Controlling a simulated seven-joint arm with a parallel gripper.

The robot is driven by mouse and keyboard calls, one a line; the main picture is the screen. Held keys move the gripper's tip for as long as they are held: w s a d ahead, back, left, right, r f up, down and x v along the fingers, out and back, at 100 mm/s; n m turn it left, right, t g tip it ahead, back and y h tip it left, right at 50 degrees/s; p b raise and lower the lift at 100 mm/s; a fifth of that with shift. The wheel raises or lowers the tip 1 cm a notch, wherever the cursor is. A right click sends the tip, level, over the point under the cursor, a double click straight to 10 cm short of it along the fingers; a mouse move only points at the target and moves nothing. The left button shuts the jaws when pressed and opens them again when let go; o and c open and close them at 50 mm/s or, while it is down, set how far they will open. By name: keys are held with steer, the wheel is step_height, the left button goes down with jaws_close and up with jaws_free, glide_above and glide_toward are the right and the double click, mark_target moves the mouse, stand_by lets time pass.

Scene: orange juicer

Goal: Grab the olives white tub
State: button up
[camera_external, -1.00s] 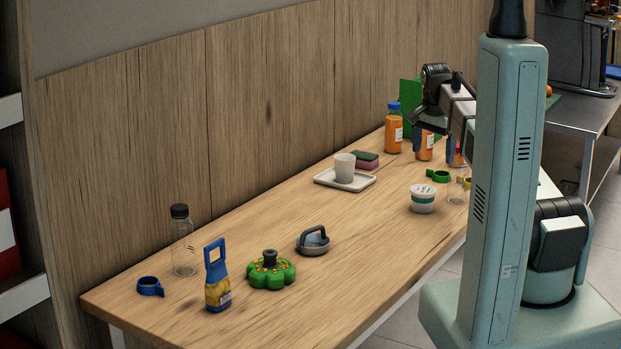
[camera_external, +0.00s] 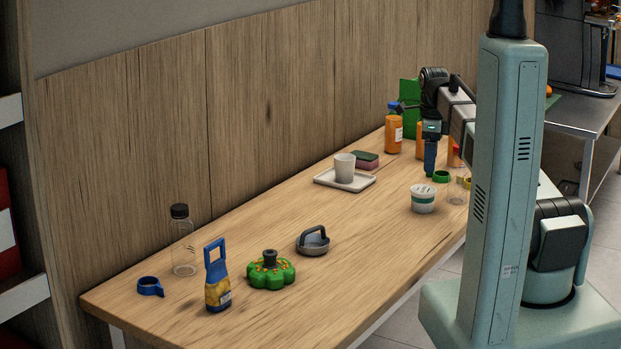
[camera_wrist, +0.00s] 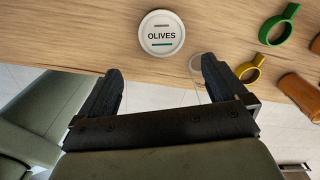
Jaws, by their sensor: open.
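The white olives tub (camera_external: 423,199) stands upright on the wooden table near its front edge, with a green band on its side. In the wrist view its round white lid (camera_wrist: 161,34) reads "OLIVES" and lies beyond the fingertips, roughly centred between them. My gripper (camera_wrist: 160,82) is open and empty, with its two dark fingers apart. In the external view my gripper (camera_external: 430,172) hangs above the table, behind the tub and apart from it. One finger hides the other there.
A green ring tool (camera_wrist: 279,24) and a yellow one (camera_wrist: 250,69) lie right of the tub, near a clear glass (camera_external: 458,190). Orange bottles (camera_external: 393,132) stand behind. A white tray (camera_external: 326,180) with a cup (camera_external: 345,168) is to the left.

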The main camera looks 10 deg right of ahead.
mark_target(424, 189)
step_height(424, 189, down, 7)
steer(key=shift+f, duration=0.1)
steer(key=shift+w+a+f, duration=0.2)
steer(key=shift+w+f, duration=0.05)
steer(key=shift+f, duration=0.25)
steer(key=shift+w+a+f, duration=0.15)
steer(key=shift+f, duration=0.9)
steer(key=shift+w+a+f, duration=0.1)
steer(key=shift+a+f, duration=0.05)
steer(key=shift+f, duration=0.85)
steer(key=shift+c, duration=0.4)
steer(key=c, duration=0.9)
steer(key=shift+r, duration=0.2)
steer(key=shift+c, duration=0.2)
